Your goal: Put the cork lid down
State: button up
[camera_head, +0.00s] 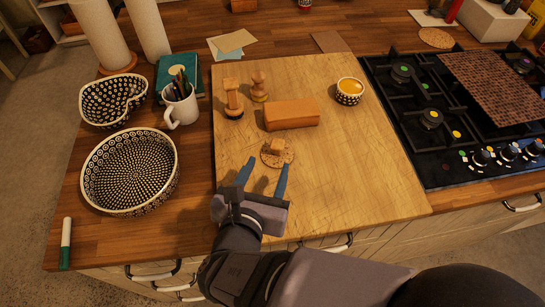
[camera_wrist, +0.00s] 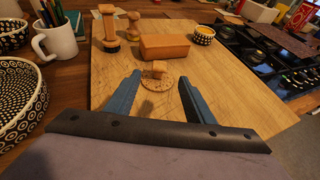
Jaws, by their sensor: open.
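The cork lid (camera_head: 278,153) is a round, speckled disc with a small block-shaped knob on top. It lies on the large wooden board (camera_head: 340,190). It also shows in the wrist view (camera_wrist: 160,84), just beyond my fingertips. My gripper (camera_head: 264,168) is open and empty, with its two blue fingers spread on the near side of the lid. In the wrist view my gripper (camera_wrist: 159,82) points toward the lid, which appears between the fingers. I cannot tell whether the fingers touch the board.
Behind the lid are a wooden block (camera_head: 291,114), two wooden stamp-like pieces (camera_head: 233,100) (camera_head: 259,87) and a small patterned bowl (camera_head: 349,92). Patterned bowls (camera_head: 130,172) and a mug (camera_head: 181,108) stand left. A gas hob (camera_head: 420,140) is right. The board's front right is clear.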

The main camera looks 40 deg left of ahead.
aim_at(277, 143)
jog(key=shift+t, duration=0.5)
jog(key=w+f+b, duration=0.1)
jog(key=w, duration=0.1)
jog(key=w+a+f+b, duration=0.1)
jog(key=w+f+b, duration=0.1)
jog(key=shift+a+b, duration=0.2)
jog(key=shift+b, duration=0.1)
jog(key=shift+r+y, duration=0.15)
jog(key=shift+y, duration=0.25)
jog(key=shift+w+a, duration=0.1)
jog(key=shift+w, duration=0.2)
jog(key=shift+p+x, duration=1.25)
jog(key=shift+x, duration=2.1)
jog(key=shift+s+a, duration=0.1)
jog(key=c, duration=1.2)
notch_tip(277, 143, up, 10)
jog(key=shift+f+b, duration=0.15)
jog(key=shift+b, duration=0.15)
jog(key=shift+r+p, duration=0.35)
jog(key=shift+r, duration=0.05)
